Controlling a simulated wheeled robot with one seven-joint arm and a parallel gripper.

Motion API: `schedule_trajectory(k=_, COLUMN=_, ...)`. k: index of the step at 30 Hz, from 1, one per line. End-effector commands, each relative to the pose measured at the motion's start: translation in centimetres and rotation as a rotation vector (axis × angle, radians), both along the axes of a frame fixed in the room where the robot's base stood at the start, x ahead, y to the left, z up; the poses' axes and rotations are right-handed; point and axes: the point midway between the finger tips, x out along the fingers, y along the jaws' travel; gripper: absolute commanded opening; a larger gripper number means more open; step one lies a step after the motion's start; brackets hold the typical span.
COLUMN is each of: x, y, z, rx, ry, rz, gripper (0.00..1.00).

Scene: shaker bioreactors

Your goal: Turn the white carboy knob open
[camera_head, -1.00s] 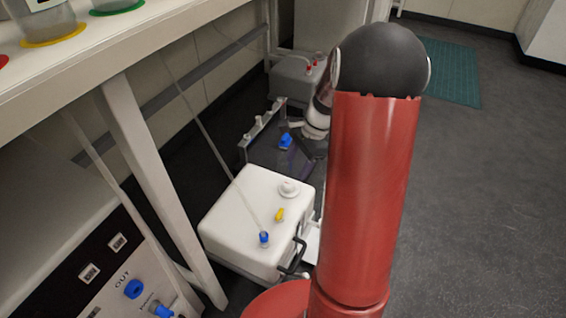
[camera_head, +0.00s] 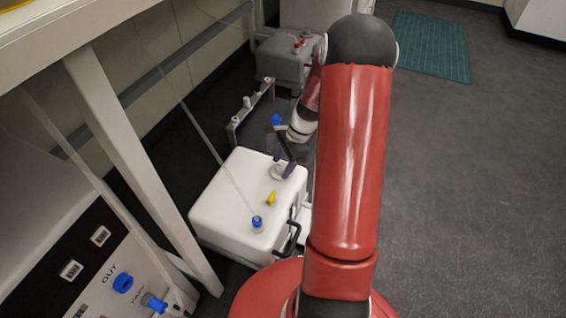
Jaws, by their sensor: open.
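The white carboy (camera_head: 222,205) stands on the floor left of my arm. Its white knob (camera_head: 277,173) is a round cap near the far right part of the top. My gripper (camera_head: 283,167) is open, with its dark fingers pointing down at the white knob and partly covering it. I cannot tell whether the fingers touch the knob.
A yellow valve (camera_head: 271,198) and a blue fitting (camera_head: 257,222) with a thin tube sit on the carboy's top. A black handle (camera_head: 292,238) is on its side. A bench leg (camera_head: 140,165) stands to the left. A grey container (camera_head: 280,62) stands behind. Open floor lies right.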

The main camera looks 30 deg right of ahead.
Motion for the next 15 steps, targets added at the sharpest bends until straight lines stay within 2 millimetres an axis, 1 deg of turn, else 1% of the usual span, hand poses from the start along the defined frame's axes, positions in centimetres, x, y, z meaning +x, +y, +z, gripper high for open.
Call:
schedule_trajectory(k=4, x=0.00, y=0.00, z=0.03, rx=0.000, ry=0.000, rz=0.000, gripper=0.54)
schedule_trajectory(k=12, x=0.01, y=-0.02, z=0.05, rx=0.000, ry=0.000, rz=0.000, gripper=0.19)
schedule_trajectory(k=14, x=0.01, y=-0.02, z=0.05, rx=0.000, ry=0.000, rz=0.000, gripper=0.11)
schedule_trajectory(k=15, x=0.01, y=-0.02, z=0.06, rx=0.000, ry=0.000, rz=0.001, gripper=0.11)
